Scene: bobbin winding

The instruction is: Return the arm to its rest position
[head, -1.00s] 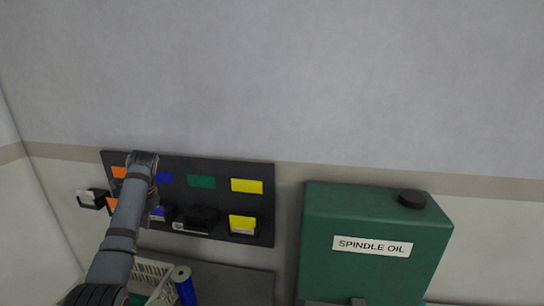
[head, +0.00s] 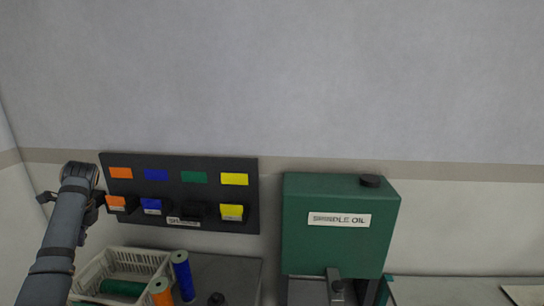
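My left arm comes in from the lower left and stands upright at the left edge of the dark board (head: 215,168). My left gripper (head: 90,212) is mostly hidden behind the arm's end; only dark parts stick out on either side, so its opening and any contents cannot be made out. It is beside the board's orange pocket (head: 118,203). My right gripper is out of view.
The board has orange, blue, green and yellow patches above dark pockets. Below it are a white basket (head: 152,261) holding a green spool (head: 122,287), plus an orange spool (head: 160,291) and a blue spool (head: 183,275). A green spindle oil tank (head: 340,248) stands right.

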